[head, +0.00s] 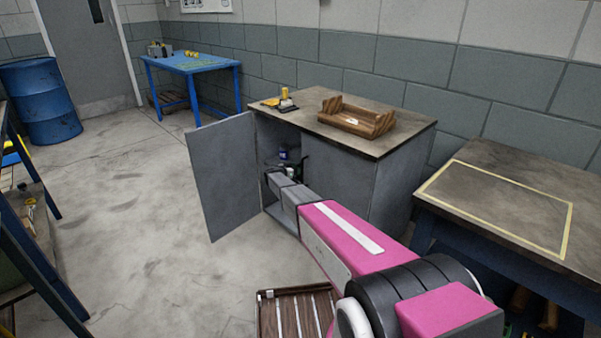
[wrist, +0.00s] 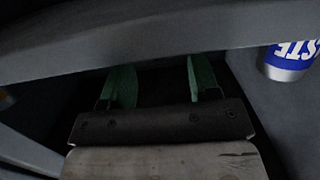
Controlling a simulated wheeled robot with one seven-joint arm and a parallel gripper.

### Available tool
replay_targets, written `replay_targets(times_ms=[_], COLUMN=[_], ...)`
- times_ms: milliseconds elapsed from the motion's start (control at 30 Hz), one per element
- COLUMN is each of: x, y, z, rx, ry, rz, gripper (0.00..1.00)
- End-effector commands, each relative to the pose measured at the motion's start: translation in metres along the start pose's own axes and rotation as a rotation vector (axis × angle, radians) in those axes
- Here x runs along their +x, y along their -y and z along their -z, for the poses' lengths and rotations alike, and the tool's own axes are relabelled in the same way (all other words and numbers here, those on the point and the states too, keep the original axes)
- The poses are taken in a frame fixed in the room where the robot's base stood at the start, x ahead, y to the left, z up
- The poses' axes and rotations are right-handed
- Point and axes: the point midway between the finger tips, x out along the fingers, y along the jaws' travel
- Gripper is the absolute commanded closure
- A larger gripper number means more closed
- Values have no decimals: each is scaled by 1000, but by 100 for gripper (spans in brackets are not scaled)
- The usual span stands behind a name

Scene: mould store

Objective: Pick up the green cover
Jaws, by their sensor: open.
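I cannot make out a green cover in either view. My gripper (wrist: 162,82) shows in the wrist view as two green fingers, apart, with dark empty space between them. In the head view my arm reaches through the open door of the grey cabinet (head: 345,190), and its end is in the dark opening, where the fingers are hard to tell. A can with a blue and white label (wrist: 290,58) stands to the right of the fingers in the wrist view. The inside beyond the fingers is too dark to read.
The cabinet door (head: 225,172) stands open on the left. A wooden tray (head: 357,118) sits on the cabinet top. A grey edge (wrist: 150,30) crosses the wrist view just above the fingers. A table (head: 500,205) stands right; a slatted crate (head: 268,318) lies below my arm.

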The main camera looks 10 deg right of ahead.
Motion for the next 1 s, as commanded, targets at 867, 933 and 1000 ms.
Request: replay_targets(times_ms=[867,933,1000], x=[20,20,20], y=[0,0,0], z=[0,1,5], rx=[0,0,0], ry=[0,0,0], rz=[0,0,0], gripper=[96,96,96])
